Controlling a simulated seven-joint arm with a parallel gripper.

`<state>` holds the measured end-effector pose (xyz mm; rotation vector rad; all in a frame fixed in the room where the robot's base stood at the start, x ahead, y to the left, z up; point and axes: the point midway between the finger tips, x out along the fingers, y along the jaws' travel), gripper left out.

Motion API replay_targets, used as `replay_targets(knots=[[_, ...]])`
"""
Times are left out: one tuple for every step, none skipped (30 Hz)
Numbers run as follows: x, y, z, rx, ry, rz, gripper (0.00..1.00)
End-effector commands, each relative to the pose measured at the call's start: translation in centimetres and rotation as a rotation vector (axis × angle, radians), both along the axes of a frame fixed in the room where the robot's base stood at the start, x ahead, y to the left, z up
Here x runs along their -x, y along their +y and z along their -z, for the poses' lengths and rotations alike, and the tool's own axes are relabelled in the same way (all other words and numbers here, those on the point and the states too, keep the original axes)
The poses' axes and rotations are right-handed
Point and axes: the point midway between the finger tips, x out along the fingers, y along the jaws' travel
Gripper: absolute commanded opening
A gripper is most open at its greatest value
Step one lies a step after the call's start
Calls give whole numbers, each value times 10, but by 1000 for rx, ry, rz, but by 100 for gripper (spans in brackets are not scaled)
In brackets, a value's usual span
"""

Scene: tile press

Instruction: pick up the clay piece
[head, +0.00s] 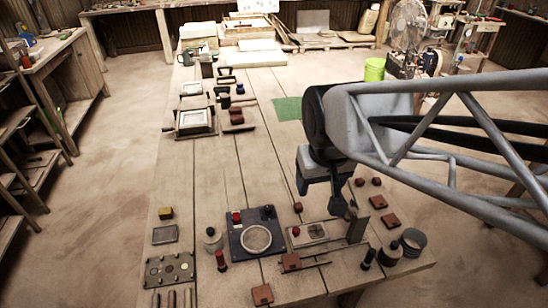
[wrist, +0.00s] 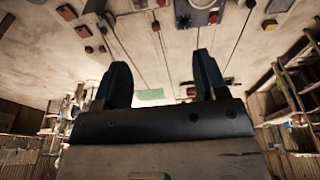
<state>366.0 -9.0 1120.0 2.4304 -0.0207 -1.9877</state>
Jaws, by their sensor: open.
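Several reddish-brown pieces lie on the wooden table, and I cannot tell for sure which is the clay piece. A small brown lump (head: 297,207) sits alone between the dark blue plate and the pale framed panel; it also shows in the wrist view (wrist: 155,25), ahead of the gap between my fingers. Two more small lumps (head: 368,181) lie to the right, near flat square tiles (head: 378,201). My gripper (head: 345,207) is above the right part of the table, open and empty; its two spread fingers show in the wrist view (wrist: 162,70).
The dark blue plate (head: 237,244) has a round disc and a red knob. The framed panel (head: 325,233) and an upright wooden block (head: 357,226) stand close to my gripper. Dark-topped cylinders (head: 391,253) and a grey cup (head: 413,242) are at front right. The table's middle is mostly clear.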

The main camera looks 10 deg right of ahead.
Motion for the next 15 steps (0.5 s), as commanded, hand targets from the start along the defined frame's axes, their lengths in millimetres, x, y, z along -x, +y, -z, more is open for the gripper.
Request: replay_targets(knots=[[-11,-1,5,0,9,-1,66],[-17,-2,8,0,13,-2,66],[-25,-3,13,1,19,-4,66],[-30,-4,16,1,23,-5,66],[-37,-5,19,1,27,-6,66],[-45,-6,23,1,30,-7,66],[-50,-7,27,1,36,-8,66],[-56,-7,31,2,40,-10,66],[-64,-9,36,2,44,-12,66],[-70,-9,40,2,47,-13,66],[-75,-10,44,3,51,-15,66],[-83,-11,50,3,57,-16,66],[-89,-12,54,3,60,-17,66],[-94,-13,58,3,64,-19,66],[-101,-14,65,3,70,-20,66]])
